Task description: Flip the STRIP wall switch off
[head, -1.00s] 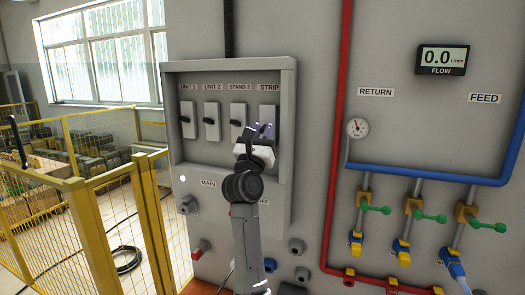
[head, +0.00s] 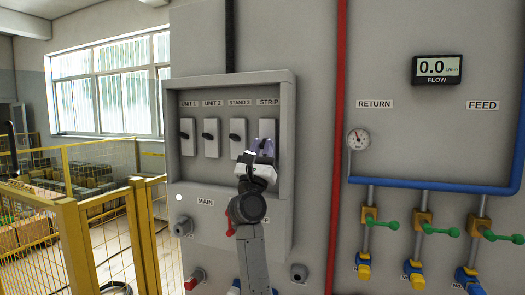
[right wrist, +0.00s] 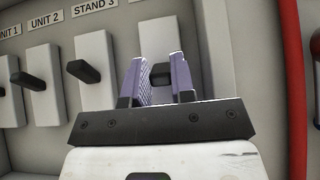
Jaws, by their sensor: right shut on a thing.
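The STRIP switch (head: 267,128) is the rightmost of the row of wall switches, a pale plate with a black lever, under its STRIP label. My right gripper (head: 264,146) is at it, its purple fingers closed around the lever. In the right wrist view the black lever (right wrist: 161,74) shows between the two fingertips (right wrist: 160,78), with the pale plate (right wrist: 158,37) behind. In the head view the gripper hides the lever, so its position is hard to tell. My left gripper is not in view.
The STAND 3 switch (head: 238,130) is close on the left, with the UNIT 2 (head: 210,138) and UNIT 1 (head: 187,137) switches beyond. The grey panel frame (head: 287,130) rises just right of the gripper. A red pipe (head: 336,200) and a gauge (head: 358,139) are farther right.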

